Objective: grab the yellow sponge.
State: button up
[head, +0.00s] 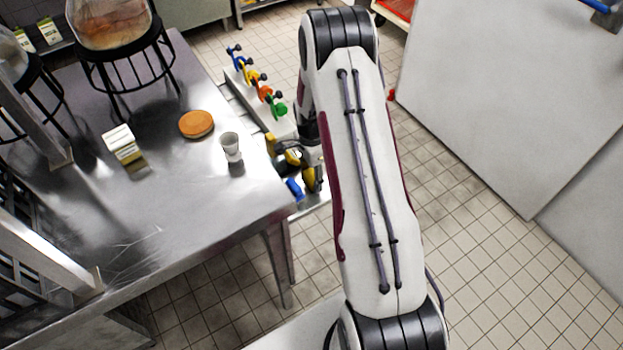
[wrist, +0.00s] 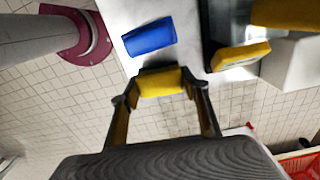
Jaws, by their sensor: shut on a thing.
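My gripper (wrist: 160,92) is shut on a yellow sponge (wrist: 161,80) with a dark edge, which spans the space between the two fingertips in the wrist view. In the head view my gripper (head: 312,165) is beside the right edge of the steel table, partly hidden by my arm, with the yellow sponge (head: 311,180) at its tip. A blue block (wrist: 150,38) lies on a pale surface just past the held sponge; it also shows in the head view (head: 294,189). Another yellow block (wrist: 241,56) with a dark side is to the right in the wrist view.
The steel table (head: 190,200) holds a white cup (head: 231,146), an orange-brown round (head: 196,124), a small carton (head: 121,143) and glass vessels on black stands. Several coloured clip-like items (head: 264,92) line a narrow shelf behind. Tiled floor lies open below.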

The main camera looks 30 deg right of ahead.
aim_at(311, 176)
jog(key=shift+r, duration=4)
